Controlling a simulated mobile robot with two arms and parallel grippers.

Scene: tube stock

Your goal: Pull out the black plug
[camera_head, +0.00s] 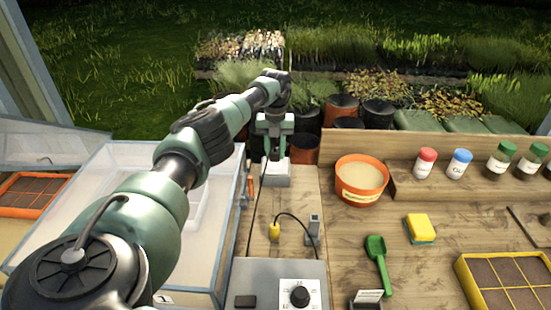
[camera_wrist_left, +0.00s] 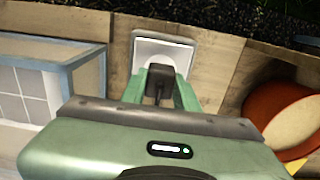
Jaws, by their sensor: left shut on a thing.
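The black plug (camera_wrist_left: 160,84) shows in the left wrist view between the two green fingers of my left gripper (camera_wrist_left: 161,88). The gripper is shut on it. The plug is at the grey-white socket (camera_wrist_left: 165,48); I cannot tell how deep it sits. In the head view my left gripper (camera_head: 275,155) points down at the same socket (camera_head: 276,180), and the fingers hide most of the plug. A black cable (camera_head: 257,208) runs from there toward the grey control box (camera_head: 270,272). My right gripper is not in view.
A clear-walled propagator box (camera_head: 120,165) stands left of the socket. An orange pot (camera_head: 345,190) is to its right. A yellow plug (camera_head: 274,232) on a black cable lies in front. A sponge (camera_head: 419,227) and green scoop (camera_head: 377,262) lie on the bench's right side.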

